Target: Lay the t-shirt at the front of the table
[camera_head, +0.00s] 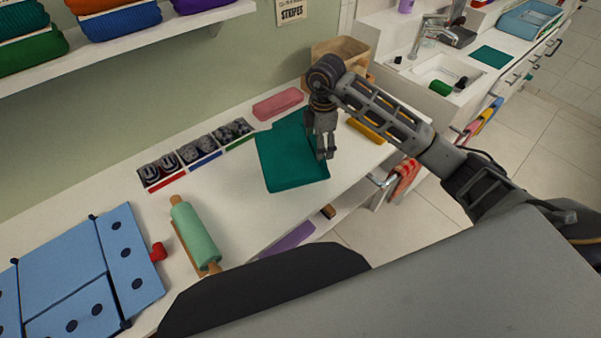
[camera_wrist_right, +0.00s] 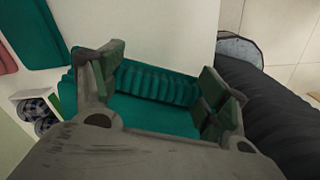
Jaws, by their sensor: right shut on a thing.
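The teal t-shirt (camera_head: 285,163) is on the white table in the head view, with its lower part spread flat. In the right wrist view, teal fabric (camera_wrist_right: 150,115) with a ribbed fold lies between the fingers, and more teal cloth (camera_wrist_right: 28,35) shows at upper left. My right gripper (camera_head: 326,155) reaches in from the right and points down at the shirt's right side. It is shut on the t-shirt, and its fingers hide part of the cloth. It also shows in the right wrist view (camera_wrist_right: 160,85). My left gripper is not in view.
A pink folded cloth (camera_head: 278,104) lies behind the shirt, and a yellow item (camera_head: 367,129) lies to its right. Dark rolled items (camera_head: 198,152) sit at left. A green rolling pin (camera_head: 195,236) and blue folding board (camera_head: 75,275) are nearer. The table (camera_head: 255,205) is bare in front.

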